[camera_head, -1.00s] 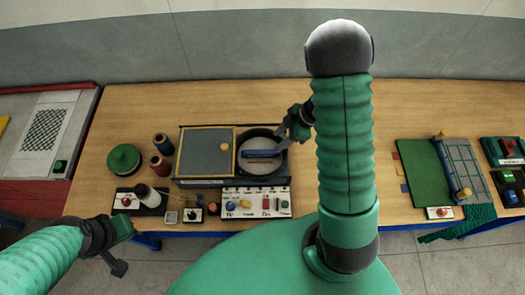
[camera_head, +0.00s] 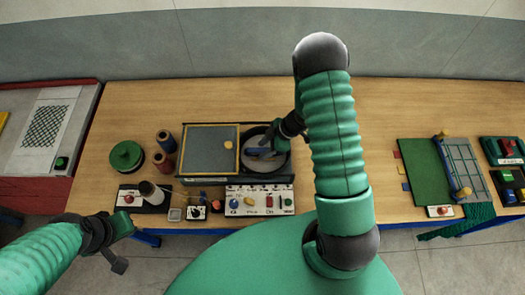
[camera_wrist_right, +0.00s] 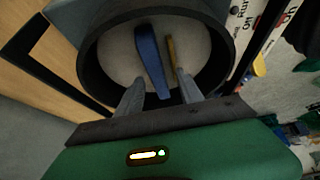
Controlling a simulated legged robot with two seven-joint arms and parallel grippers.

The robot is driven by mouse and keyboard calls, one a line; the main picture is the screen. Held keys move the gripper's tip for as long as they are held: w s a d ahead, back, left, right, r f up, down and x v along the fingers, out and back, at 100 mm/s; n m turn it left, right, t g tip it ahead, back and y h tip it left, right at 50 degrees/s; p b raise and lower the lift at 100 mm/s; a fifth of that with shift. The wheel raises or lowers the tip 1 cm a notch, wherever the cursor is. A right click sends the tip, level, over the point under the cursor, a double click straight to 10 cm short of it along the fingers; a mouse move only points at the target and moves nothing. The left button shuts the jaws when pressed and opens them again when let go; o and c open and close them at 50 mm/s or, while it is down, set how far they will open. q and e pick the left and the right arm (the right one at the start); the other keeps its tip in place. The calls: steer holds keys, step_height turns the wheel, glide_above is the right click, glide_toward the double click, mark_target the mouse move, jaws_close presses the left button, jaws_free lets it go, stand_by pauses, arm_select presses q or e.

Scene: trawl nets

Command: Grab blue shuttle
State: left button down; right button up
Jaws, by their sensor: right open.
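The blue shuttle (camera_wrist_right: 151,58) lies in a round dark-rimmed bowl (camera_wrist_right: 91,62) with a pale floor. In the head view the blue shuttle (camera_head: 260,151) shows in the bowl, partly covered by my right gripper (camera_head: 271,146). In the right wrist view my right gripper (camera_wrist_right: 160,92) is open, its two fingers pointing into the bowl. The shuttle's near end lies between the fingertips; I cannot tell whether they touch it. A thin yellow-brown stick (camera_wrist_right: 175,57) lies beside the shuttle. My left gripper (camera_head: 122,226) is at the table's front left edge, its jaws unclear.
A white control panel (camera_head: 259,200) stands in front. Spools (camera_head: 164,142) and a green disc (camera_head: 126,156) stand at left. The table right of my arm has free room.

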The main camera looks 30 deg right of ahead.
steer(key=shift+s+d+f, duration=0.15)
steer(key=shift+d+f, duration=0.1)
steer(key=shift+d, duration=0.25)
steer(key=c, duration=0.8)
jaws_close()
steer(key=shift+s+a, duration=0.1)
steer(key=shift+a, duration=0.1)
